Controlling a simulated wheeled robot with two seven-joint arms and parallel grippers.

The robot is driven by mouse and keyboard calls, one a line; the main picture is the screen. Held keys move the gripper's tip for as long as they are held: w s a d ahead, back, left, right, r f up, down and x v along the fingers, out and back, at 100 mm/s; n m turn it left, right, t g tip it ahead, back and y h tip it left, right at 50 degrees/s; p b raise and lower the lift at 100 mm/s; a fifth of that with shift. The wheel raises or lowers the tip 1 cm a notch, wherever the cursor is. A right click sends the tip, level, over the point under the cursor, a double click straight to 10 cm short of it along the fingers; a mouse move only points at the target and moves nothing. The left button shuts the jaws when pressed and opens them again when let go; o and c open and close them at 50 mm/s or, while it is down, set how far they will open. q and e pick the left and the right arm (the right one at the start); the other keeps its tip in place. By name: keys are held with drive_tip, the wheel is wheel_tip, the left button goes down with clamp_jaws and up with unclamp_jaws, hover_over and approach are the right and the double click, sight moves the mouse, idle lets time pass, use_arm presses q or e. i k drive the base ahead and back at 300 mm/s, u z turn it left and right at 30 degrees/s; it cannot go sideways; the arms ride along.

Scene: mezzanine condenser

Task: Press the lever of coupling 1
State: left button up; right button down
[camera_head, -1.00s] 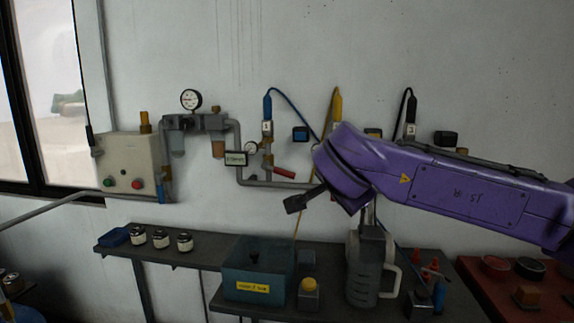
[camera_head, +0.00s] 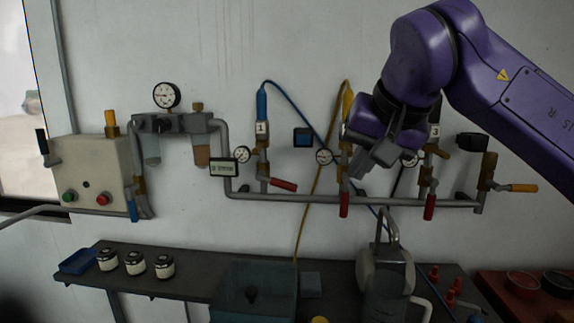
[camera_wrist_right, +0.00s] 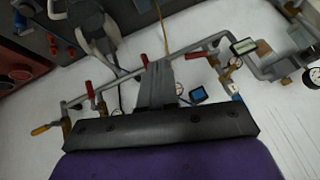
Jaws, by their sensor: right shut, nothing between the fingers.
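Coupling 1 (camera_head: 262,142) is on the wall pipe, marked with a white "1" and with a blue hose plugged into its top. A red handle (camera_head: 284,185) sticks out to the right below it; it also shows in the wrist view (camera_wrist_right: 194,55). A separate small lever on the coupling is too small to make out. My right gripper (camera_head: 362,168) is shut and empty, in front of the yellow-hosed coupling (camera_head: 348,106) and to the right of coupling 1. In the wrist view, the shut fingers (camera_wrist_right: 156,78) point toward the pipe. My left gripper is not in view.
A gauge (camera_head: 242,154) and a green display (camera_head: 223,168) are left of coupling 1. Coupling 3 (camera_head: 434,131) and an orange handle (camera_head: 523,188) are to the right.

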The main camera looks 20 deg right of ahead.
sight(259, 177)
drive_tip(key=i, duration=0.95)
drive_tip(key=u, duration=0.1)
